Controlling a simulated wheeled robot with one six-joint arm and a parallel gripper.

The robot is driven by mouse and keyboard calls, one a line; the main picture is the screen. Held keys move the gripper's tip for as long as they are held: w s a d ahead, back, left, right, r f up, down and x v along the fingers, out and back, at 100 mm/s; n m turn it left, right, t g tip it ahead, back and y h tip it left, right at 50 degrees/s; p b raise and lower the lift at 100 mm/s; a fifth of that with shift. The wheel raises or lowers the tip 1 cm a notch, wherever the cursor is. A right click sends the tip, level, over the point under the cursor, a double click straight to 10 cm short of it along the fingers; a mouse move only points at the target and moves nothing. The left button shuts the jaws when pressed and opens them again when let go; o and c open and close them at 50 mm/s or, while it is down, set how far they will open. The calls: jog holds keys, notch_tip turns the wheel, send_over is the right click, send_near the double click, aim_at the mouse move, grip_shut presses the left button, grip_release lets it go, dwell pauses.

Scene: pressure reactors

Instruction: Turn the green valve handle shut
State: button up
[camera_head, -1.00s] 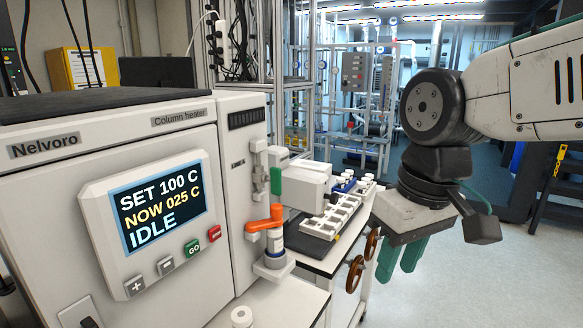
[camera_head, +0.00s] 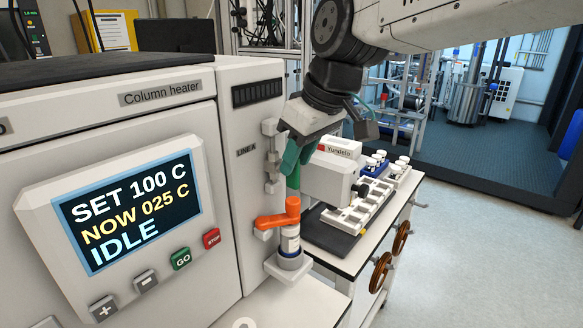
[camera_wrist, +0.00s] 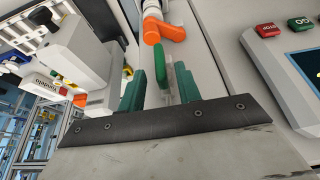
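The green valve handle (camera_head: 294,179) stands upright on the narrow LINE A panel at the right of the column heater. In the wrist view, the green handle (camera_wrist: 159,62) lies ahead of my gripper (camera_wrist: 159,69), and its near end appears between the two green fingertips. My gripper (camera_head: 298,168) is open and tilted down just above the handle in the head view, with its fingers partly covering the valve area. I see no clear contact with the handle. An orange handle (camera_head: 281,217) sits below the green one, above a white-and-blue vial.
The column heater (camera_head: 125,130) fills the left, with its display reading IDLE. A white Yundelo device (camera_head: 333,176) and a vial rack (camera_head: 362,210) stand close on the right on a bench with brown handwheels (camera_head: 380,272). Floor at the far right is clear.

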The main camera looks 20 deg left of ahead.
aim_at(293, 188)
jog(key=shift+x, duration=1.6)
jog(key=shift+s, duration=0.1)
grip_shut()
